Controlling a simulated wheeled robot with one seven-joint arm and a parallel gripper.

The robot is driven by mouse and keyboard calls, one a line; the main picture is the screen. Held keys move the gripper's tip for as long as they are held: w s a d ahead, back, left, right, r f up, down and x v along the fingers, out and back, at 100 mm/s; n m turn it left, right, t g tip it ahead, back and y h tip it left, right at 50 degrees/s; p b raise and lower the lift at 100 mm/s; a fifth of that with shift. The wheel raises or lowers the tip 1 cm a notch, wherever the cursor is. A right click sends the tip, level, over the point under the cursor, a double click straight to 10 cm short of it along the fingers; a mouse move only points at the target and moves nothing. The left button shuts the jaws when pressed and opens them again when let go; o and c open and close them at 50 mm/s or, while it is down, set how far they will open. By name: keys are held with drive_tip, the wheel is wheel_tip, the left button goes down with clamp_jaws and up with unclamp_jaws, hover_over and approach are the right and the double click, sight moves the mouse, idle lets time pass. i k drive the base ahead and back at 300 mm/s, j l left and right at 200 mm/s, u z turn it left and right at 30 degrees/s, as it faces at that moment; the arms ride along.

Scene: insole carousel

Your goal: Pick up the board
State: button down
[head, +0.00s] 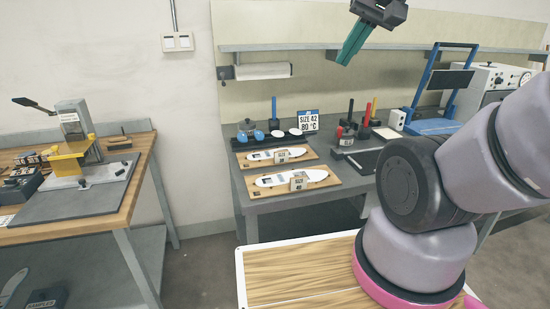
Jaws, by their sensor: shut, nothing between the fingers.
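Two light wooden boards lie flat on the grey workbench in the head view. The rear board (250,160) bears a similar white insole shape (288,153) and a small label. The frames do not show which one the task means. My gripper (345,59), with green fingers, is at the top of the view, up by the shelf. It is shut and empty, clear of both boards.
A black tray (245,143) with blue-topped items and a size sign (308,120) stand behind the boards. Coloured bottles, a blue press (440,125) and a shelf (290,47) are nearby.

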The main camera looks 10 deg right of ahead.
sight(281, 157)
drive_tip(key=i+j+z, duration=0.4)
drive_tip(key=j, duration=0.3)
drive_tip(key=i+j+z, duration=0.2)
drive_tip(key=j, duration=0.2)
drive_tip(key=i, duration=0.05)
